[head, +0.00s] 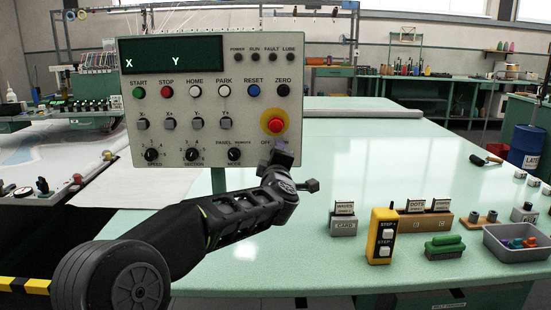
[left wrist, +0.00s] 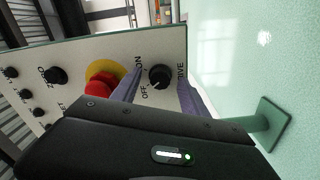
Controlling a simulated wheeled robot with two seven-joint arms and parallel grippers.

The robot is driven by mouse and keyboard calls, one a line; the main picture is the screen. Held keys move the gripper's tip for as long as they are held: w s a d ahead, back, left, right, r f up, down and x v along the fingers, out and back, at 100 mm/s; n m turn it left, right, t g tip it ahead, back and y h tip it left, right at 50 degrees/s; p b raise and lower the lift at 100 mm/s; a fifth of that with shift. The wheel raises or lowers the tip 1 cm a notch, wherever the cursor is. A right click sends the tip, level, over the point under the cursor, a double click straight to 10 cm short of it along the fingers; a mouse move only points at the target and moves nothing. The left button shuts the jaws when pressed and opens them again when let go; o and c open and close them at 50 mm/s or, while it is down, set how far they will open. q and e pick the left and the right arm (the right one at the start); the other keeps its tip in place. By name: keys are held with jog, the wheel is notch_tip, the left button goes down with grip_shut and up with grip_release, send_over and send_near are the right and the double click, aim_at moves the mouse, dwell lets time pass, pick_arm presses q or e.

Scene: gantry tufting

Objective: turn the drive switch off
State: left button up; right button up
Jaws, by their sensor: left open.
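The drive switch (left wrist: 160,77) is a black rotary knob on the grey control panel (head: 205,75), with OFF and ON printed beside it. In the left wrist view its pale mark seems to face the OFF side, but it is too small to be sure. My left gripper (left wrist: 161,84) is open, one purple finger on each side of the knob. I cannot tell whether the fingers touch it. In the head view my left gripper (head: 283,156) is at the panel's lower right corner and hides the knob. My right gripper is not in view.
The red emergency button (head: 275,125) on its yellow base sits just above the gripper. A mode knob (head: 233,154) is to its left. A yellow pendant (head: 382,236), a grey bin (head: 520,254) and small blocks stand on the green table (head: 410,160) at right.

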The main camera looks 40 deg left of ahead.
pick_arm(q)
jog(key=shift+s, duration=0.1)
jog(key=v, duration=0.7)
jog(key=shift+s+d, duration=0.25)
